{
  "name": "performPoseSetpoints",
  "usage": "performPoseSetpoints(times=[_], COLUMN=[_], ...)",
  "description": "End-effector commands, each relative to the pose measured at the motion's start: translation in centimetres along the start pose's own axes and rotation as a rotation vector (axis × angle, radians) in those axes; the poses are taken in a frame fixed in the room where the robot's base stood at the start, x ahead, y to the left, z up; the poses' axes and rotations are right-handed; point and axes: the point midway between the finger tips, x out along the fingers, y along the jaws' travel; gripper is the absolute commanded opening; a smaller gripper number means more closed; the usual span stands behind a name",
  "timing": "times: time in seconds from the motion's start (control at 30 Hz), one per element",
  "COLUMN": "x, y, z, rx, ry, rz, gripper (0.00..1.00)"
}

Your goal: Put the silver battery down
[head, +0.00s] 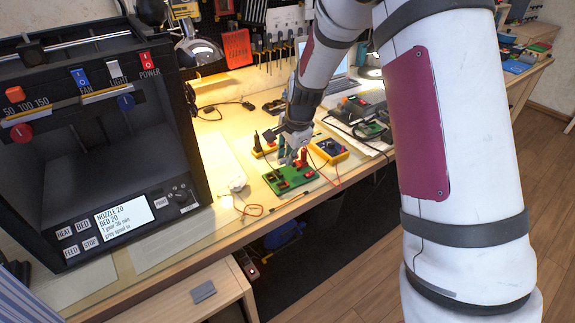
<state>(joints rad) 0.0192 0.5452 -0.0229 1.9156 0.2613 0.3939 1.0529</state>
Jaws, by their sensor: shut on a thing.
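My gripper (291,156) is low over the workbench, above the back part of a green board (292,180) with dark and red parts on it. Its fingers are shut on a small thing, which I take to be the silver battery. The battery is mostly hidden by the fingers and too small to make out clearly. I cannot tell whether it touches the board.
A yellow meter (329,150) stands right of the board, with red leads nearby. A large black printer (95,140) fills the left. Tools hang on the pegboard (290,20) behind. A laptop (338,66) is farther back.

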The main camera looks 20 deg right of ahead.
Motion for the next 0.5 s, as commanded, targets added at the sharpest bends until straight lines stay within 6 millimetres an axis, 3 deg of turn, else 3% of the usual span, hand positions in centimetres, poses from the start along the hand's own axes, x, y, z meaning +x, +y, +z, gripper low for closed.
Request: performPoseSetpoints(times=[0.3, 0.5], x=[3.2, 3.4], y=[1.0, 1.0], z=[-0.1, 0.0], rx=[0.001, 0.000], ry=[0.000, 0.000], rz=[0.003, 0.001], gripper=[0.00, 0.00])
